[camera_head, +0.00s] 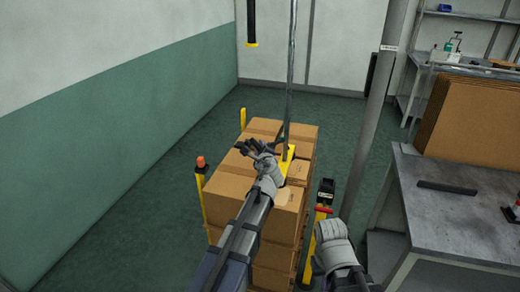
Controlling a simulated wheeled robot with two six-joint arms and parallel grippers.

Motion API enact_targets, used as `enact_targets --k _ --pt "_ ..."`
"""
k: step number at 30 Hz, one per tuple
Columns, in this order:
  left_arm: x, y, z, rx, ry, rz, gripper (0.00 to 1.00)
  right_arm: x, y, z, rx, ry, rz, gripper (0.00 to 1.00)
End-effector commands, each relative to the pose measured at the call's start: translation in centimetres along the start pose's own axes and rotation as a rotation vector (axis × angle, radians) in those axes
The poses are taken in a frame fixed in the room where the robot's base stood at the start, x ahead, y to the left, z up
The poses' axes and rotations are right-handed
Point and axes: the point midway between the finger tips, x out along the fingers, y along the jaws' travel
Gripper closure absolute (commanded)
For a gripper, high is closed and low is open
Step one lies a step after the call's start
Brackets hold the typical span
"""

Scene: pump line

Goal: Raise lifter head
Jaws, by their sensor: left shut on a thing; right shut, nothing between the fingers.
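The yellow lifter head (287,153) sits on top of the stacked cardboard boxes (270,200), with a grey tube (291,60) rising from it. My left gripper (262,147) reaches over the boxes from the bottom and is shut at the left side of the lifter head. Its hand hides the part that it grips. My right gripper (322,232) is shut and empty, low beside the right side of the stack, close to a yellow post with a black box (326,188) and a red part.
A yellow post with an orange top (201,164) stands left of the stack. A grey pillar (371,120) rises behind on the right. A metal table (455,200) and cardboard sheets (470,115) stand right. The floor left is clear.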

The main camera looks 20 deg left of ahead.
Motion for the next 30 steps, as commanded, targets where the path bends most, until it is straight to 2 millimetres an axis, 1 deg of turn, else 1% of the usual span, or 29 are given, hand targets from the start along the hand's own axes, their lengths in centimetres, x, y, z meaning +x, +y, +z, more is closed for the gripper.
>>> enact_targets --k 1,5,21,24,27,30 --pt "-0.5 -1.9 1.4 0.004 -0.005 0.002 1.00 -2.4 0.2 0.1 0.000 0.000 0.000 1.00" --pt "-1.2 -4.5 3.1 0.005 -0.005 0.002 1.00 -5.6 0.5 0.3 0.000 0.000 0.000 1.00" --pt "-4.2 -16.3 10.3 0.006 -0.005 0.001 1.00 -19.5 1.9 1.1 -0.001 0.000 0.000 1.00" --pt "-4.6 -18.1 11.4 0.006 -0.005 0.000 1.00 -21.7 2.1 1.3 -0.002 0.000 0.000 1.00" --pt "-5.0 -19.5 12.2 0.006 -0.004 0.000 1.00 -23.4 2.2 1.4 -0.002 0.000 0.000 1.00" --pt "-5.2 -20.4 12.8 0.006 -0.004 0.000 1.00 -24.5 2.3 1.4 0.001 0.000 -0.001 1.00"
